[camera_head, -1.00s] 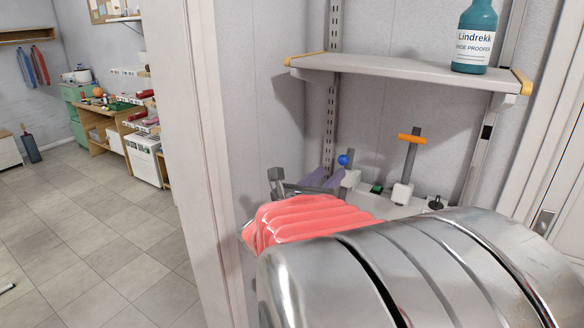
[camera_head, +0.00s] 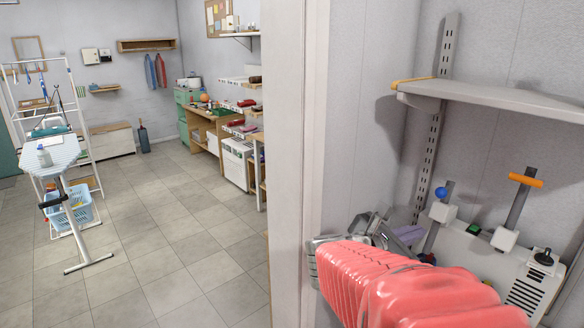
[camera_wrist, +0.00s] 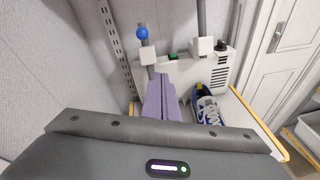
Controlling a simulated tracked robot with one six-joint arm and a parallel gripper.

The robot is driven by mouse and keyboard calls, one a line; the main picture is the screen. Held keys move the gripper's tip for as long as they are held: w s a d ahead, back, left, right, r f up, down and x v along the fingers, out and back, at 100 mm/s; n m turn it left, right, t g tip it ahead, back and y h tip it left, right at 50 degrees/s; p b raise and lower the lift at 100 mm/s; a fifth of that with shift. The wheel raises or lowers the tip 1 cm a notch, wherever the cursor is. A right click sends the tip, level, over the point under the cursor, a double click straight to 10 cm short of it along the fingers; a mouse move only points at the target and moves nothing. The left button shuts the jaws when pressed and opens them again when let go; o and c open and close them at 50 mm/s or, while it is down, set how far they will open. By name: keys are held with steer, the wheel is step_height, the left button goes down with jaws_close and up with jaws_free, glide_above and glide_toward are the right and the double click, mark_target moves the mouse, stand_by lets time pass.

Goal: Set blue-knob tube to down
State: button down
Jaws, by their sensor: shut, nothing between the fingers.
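The blue-knob tube is a dark grey bar with a round blue knob (camera_head: 441,193) and a white block (camera_head: 442,212) just below the knob. In the head view it stands near upright, slightly tilted, at the right. In the wrist view the blue knob (camera_wrist: 142,33) is upper centre-left, above its white block (camera_wrist: 148,55). My gripper (camera_head: 416,233) has purple fingers, shut and empty, left of the tube's lower part in the head view. In the wrist view my gripper (camera_wrist: 163,82) points toward the tube below its block; contact cannot be told.
A second bar with an orange handle (camera_head: 525,180) stands to the right. A green button (camera_head: 474,229) and a black knob (camera_head: 543,258) sit on the white unit. A shelf (camera_head: 490,98) overhangs. A blue shoe (camera_wrist: 208,108) lies right of my fingers. Open floor lies left.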

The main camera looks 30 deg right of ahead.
steer(key=a+f+m+t+y, duration=0.1)
steer(key=a+f+m+y, duration=0.35)
steer(key=a, duration=0.45)
steer(key=a+f+m+t+y, duration=0.1)
steer(key=a+f+m+y, duration=0.4)
steer(key=a, duration=0.4)
steer(key=w+a+r+m+t+y, duration=0.1)
steer(key=a+m+y, duration=0.4)
steer(key=a, duration=1.4)
steer(key=shift+a+m+t+y, duration=0.15)
steer(key=shift+m+t+y, duration=0.25)
steer(key=shift+t, duration=0.5)
